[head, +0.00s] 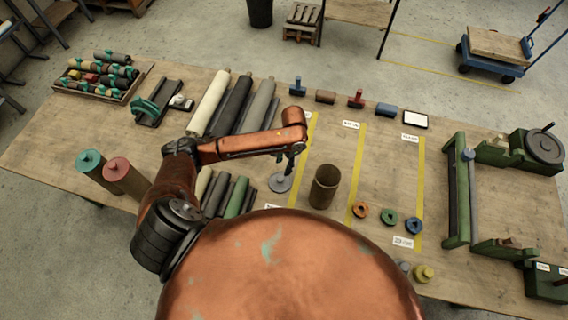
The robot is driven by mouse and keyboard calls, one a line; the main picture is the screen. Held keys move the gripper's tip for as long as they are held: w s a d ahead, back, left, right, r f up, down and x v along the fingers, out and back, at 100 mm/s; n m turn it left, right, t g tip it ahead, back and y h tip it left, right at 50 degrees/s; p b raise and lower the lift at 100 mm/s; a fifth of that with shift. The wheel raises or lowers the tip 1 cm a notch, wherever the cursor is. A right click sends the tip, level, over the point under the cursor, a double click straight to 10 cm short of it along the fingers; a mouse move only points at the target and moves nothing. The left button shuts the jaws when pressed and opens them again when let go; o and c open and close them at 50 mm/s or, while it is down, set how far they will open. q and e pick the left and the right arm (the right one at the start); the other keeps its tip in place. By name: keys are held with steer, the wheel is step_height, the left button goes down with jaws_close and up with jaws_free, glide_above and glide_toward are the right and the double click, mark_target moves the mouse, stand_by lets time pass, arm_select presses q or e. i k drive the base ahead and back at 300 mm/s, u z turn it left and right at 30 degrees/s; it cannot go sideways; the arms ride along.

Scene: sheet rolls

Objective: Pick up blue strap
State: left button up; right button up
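The blue strap appears to be the small blue coil (413,226) at the right end of a short row near the table's front edge. A green coil (389,217) and an orange coil (361,210) lie to its left. My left gripper (289,166) points down over the middle of the table, well to the left of the blue coil and apart from it. It is small and dark here, and I cannot tell whether its fingers are open or shut. My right gripper is not in view.
A grey disc (280,183) lies just below my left gripper. A brown open cylinder (324,187) stands between the gripper and the coils. Yellow strips (357,165) mark the wooden table (390,165). A green frame (459,190) stands right of the coils. Long rolls (236,104) lie behind my arm.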

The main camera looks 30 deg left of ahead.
mark_target(418, 225)
steer(key=k, duration=1.5)
